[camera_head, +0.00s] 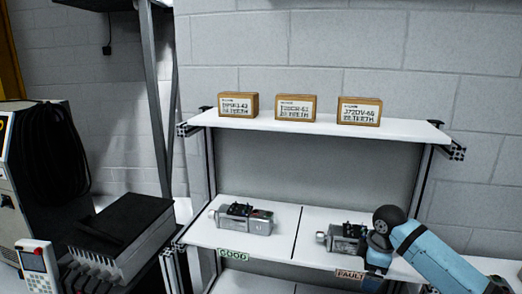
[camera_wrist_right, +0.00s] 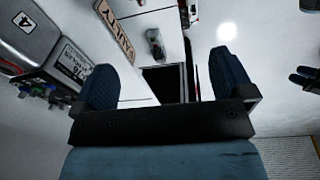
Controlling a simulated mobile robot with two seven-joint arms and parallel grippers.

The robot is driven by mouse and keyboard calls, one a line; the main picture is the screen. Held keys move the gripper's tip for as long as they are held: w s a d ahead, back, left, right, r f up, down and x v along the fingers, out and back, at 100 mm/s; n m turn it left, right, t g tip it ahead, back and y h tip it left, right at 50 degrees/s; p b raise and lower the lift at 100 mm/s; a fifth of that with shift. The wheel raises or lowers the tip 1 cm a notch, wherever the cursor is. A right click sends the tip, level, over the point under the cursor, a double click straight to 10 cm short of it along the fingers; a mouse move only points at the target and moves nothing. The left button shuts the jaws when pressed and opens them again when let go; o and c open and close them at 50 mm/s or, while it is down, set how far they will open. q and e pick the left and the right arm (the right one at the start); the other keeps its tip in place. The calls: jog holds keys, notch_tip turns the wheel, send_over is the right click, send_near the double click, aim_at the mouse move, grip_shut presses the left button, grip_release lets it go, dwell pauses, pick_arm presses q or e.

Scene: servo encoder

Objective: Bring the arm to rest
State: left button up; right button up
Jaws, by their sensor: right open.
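My right arm comes in from the right in the head view, with its right gripper (camera_head: 377,262) low beside the servo motor on the FAULT side (camera_head: 345,238). In the wrist view the two dark blue fingers of this gripper (camera_wrist_right: 164,78) are wide apart with nothing held between them. The grey motor body (camera_wrist_right: 45,35) lies outside the fingers, left of the left one. Another servo motor (camera_head: 243,218) lies on the GOOD side.
Three labelled boxes (camera_head: 296,108) stand on the upper white shelf (camera_head: 222,122). The GOOD label (camera_head: 233,254) marks the lower shelf's left half. A black-topped device (camera_head: 120,222) and a handheld unit (camera_head: 37,262) are at the left. The air above the lower shelf's middle is free.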

jog(key=s+a+f+m+t+y, duration=0.25)
jog(key=s+a+f, duration=0.35)
jog(key=f, duration=0.4)
jog(key=s+a+f+m+t+y, duration=0.1)
jog(key=s+a+f+m+t, duration=0.3)
jog(key=s+f, duration=0.5)
pick_arm(q)
jog(key=shift+w, duration=0.5)
pick_arm(e)
jog(key=s+d+f+m+t, duration=0.1)
jog(key=s+f+m, duration=0.1)
jog(key=s, duration=0.6)
jog(key=s+d+f+m+t+h, duration=0.1)
jog(key=s+f+m+t, duration=0.1)
jog(key=s, duration=0.7)
jog(key=shift+s+m, duration=0.15)
jog(key=shift+m, duration=0.3)
